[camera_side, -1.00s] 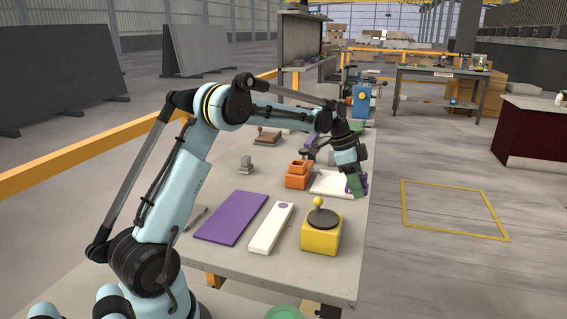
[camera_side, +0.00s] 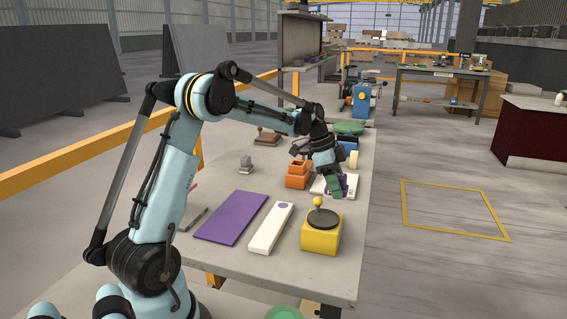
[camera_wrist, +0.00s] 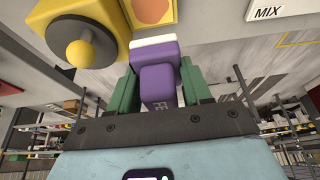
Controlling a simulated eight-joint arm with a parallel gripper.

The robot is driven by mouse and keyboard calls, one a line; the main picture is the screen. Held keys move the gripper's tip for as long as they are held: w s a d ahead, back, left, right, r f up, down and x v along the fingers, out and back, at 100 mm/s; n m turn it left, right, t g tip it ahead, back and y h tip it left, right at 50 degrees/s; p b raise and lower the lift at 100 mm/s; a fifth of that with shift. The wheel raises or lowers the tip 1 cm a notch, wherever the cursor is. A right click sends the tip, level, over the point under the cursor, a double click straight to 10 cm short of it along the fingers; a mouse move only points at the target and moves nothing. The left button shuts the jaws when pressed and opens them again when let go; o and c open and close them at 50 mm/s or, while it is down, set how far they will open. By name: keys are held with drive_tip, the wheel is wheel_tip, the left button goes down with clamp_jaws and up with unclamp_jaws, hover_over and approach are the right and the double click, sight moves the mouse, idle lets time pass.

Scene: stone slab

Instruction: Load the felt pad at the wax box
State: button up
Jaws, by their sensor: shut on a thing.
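My gripper (camera_side: 336,187) is shut on the felt pad (camera_wrist: 160,85), a small purple block with a white face and partly hidden lettering. In the wrist view the pad sits between my green fingers. I cannot tell which of these is the wax box.
A purple mat (camera_side: 231,218) and a white strip with a purple dot (camera_side: 268,235) lie at the front of the stone slab. A small grey object (camera_side: 246,165) stands behind them. A blue machine (camera_side: 361,100) stands at the far end.

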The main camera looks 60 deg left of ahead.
drive_tip(key=shift+s+a+f, duration=0.35)
drive_tip(key=shift+s+a, duration=0.15)
drive_tip(key=shift+s, duration=0.2)
drive_tip(key=shift+f, duration=2.8)
drive_tip(key=shift+f, duration=0.6)
drive_tip(key=shift+r, duration=3.55)
drive_tip(key=shift+d, duration=0.1)
